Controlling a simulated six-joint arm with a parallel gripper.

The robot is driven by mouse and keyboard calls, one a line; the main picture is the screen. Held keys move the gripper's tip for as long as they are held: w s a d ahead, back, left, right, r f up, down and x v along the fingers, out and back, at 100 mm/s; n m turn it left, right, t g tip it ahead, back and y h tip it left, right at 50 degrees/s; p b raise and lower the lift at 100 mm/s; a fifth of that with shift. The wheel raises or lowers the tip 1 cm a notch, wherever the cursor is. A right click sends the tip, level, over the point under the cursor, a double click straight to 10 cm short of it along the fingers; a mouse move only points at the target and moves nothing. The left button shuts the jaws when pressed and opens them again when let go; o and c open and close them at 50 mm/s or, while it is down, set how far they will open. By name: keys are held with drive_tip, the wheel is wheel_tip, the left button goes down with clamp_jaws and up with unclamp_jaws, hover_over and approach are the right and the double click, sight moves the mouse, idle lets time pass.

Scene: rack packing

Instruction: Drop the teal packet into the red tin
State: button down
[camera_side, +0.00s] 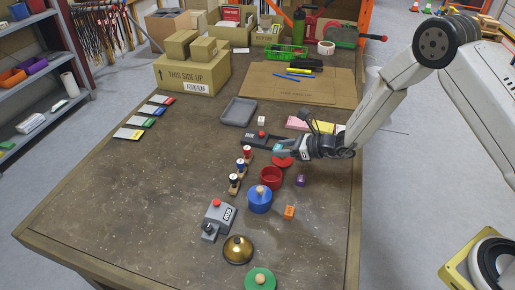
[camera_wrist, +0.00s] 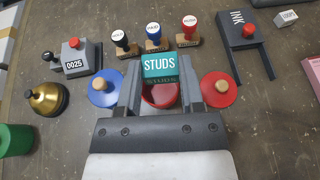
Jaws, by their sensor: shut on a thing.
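The teal packet, marked STUDS (camera_wrist: 159,66), is between the fingers of my gripper (camera_wrist: 160,78). In the side view a teal patch of the packet (camera_side: 279,148) shows at the tips of my gripper (camera_side: 284,150), held above the table. The red tin (camera_side: 271,178) stands open on the table, below the packet in the side view. In the wrist view the red tin (camera_wrist: 160,101) shows between the fingers, with its far part hidden behind the packet. The two look apart. The tin's inside is mostly hidden in the wrist view.
A red lid with a knob (camera_wrist: 219,88) lies right of the tin in the wrist view. A blue tin with its lid on (camera_side: 260,201) stands close by. Stamps (camera_side: 240,166), an orange block (camera_side: 289,212) and a purple block (camera_side: 300,180) are near.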

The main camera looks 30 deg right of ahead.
drive_tip(key=shift+f, duration=1.5)
drive_tip(key=shift+c, duration=0.7)
unclamp_jaws()
drive_tip(key=v, duration=0.7)
drive_tip(key=shift+s+d+r, duration=0.2)
drive_tip(key=shift+s, duration=0.1)
